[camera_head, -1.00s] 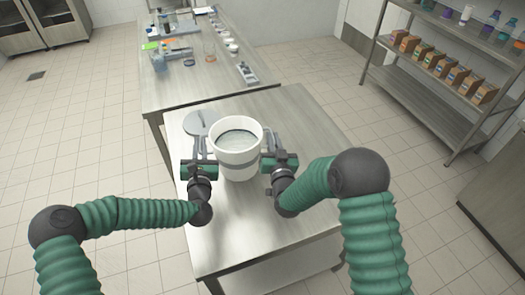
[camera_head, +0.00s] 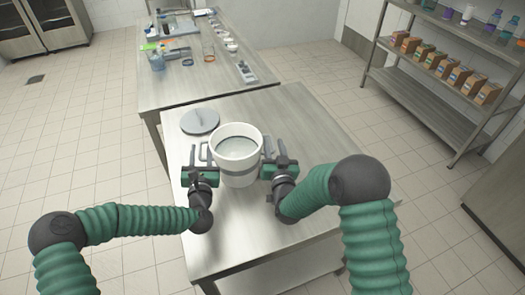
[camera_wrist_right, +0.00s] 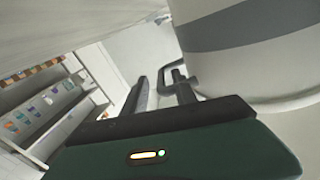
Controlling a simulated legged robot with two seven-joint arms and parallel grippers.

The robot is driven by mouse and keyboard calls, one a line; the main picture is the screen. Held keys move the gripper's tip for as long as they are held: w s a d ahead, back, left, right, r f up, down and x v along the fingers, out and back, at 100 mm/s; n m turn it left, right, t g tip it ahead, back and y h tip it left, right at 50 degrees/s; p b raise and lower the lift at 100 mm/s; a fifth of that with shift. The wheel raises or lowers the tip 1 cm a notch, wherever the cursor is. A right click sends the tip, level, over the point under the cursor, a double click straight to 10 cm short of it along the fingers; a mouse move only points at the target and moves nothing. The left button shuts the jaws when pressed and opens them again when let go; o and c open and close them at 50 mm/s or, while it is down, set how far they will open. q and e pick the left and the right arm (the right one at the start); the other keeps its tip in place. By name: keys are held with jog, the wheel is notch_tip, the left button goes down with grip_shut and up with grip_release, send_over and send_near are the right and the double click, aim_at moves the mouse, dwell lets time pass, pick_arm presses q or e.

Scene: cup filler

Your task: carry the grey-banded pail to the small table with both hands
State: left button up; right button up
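The white pail (camera_head: 236,171) with a grey band stands upright on the small metal table (camera_head: 285,225), toward its left half. Its band also shows in the right wrist view (camera_wrist_right: 245,25). My left gripper (camera_head: 202,153) is at the pail's left side, around its left handle, with its fingers apart. My right gripper (camera_head: 275,147) is at the right side, also with fingers apart. In the right wrist view the dark handle (camera_wrist_right: 176,72) shows by my spread fingers. Whether the fingers touch the handles cannot be told.
A round grey lid (camera_head: 200,121) lies on the small table behind the pail at left. A longer table (camera_head: 190,93) with glassware and tools adjoins at the back. A shelf rack (camera_head: 430,92) with boxes stands at right. The small table's right side is clear.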

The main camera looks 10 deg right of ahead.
pick_arm(q)
jog(key=shift+d, duration=0.1)
pick_arm(e)
jog(key=shift+d+f, duration=0.1)
jog(key=shift+d, duration=0.05)
pick_arm(q)
jog(key=shift+s+f, duration=0.1)
jog(key=shift+s, duration=0.25)
jog(key=s, duration=1.1)
jog(key=shift+d, duration=0.15)
pick_arm(e)
jog(key=s, duration=1.2)
pick_arm(q)
jog(key=shift+s, duration=0.1)
